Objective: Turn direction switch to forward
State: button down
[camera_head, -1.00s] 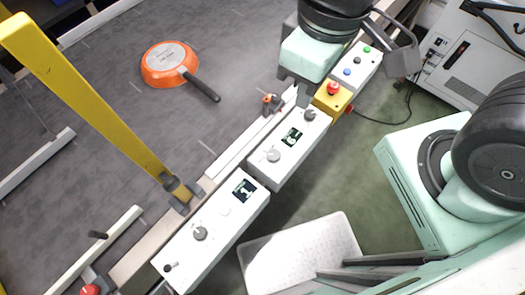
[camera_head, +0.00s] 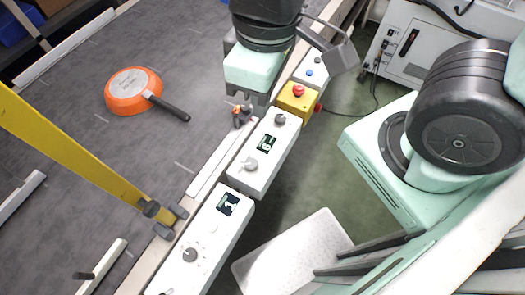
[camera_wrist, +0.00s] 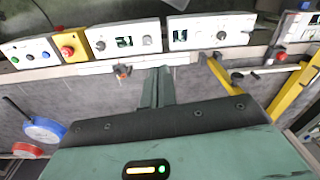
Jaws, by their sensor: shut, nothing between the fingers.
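Two white control boxes stand in a row along the conveyor. The middle box (camera_head: 238,180) has a grey knob (camera_head: 250,164), a display and a dark knob (camera_head: 280,119). The nearer box (camera_head: 205,270) has a display, a pale button, a grey knob (camera_head: 190,255) and a small lever at the bottom edge of the head view. No label is readable, so I cannot tell which control is the direction switch. My gripper (camera_wrist: 160,72) is shut and empty, apart from the boxes. In the head view it hangs beside the far end of the middle box, fingers partly hidden.
A yellow box with a red emergency button (camera_head: 299,90) and a white button box (camera_head: 316,72) stand farther along. A small orange-and-black device (camera_head: 240,117) sits at the conveyor edge. An orange pan (camera_head: 133,90) lies on the belt. A yellow bar (camera_head: 80,155) spans the near left.

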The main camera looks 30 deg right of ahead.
aim_at(251, 163)
jog(key=k+j+z, duration=0.15)
jog(key=z, duration=0.2)
jog(key=k+j+z, duration=0.15)
jog(key=j+z, duration=0.2)
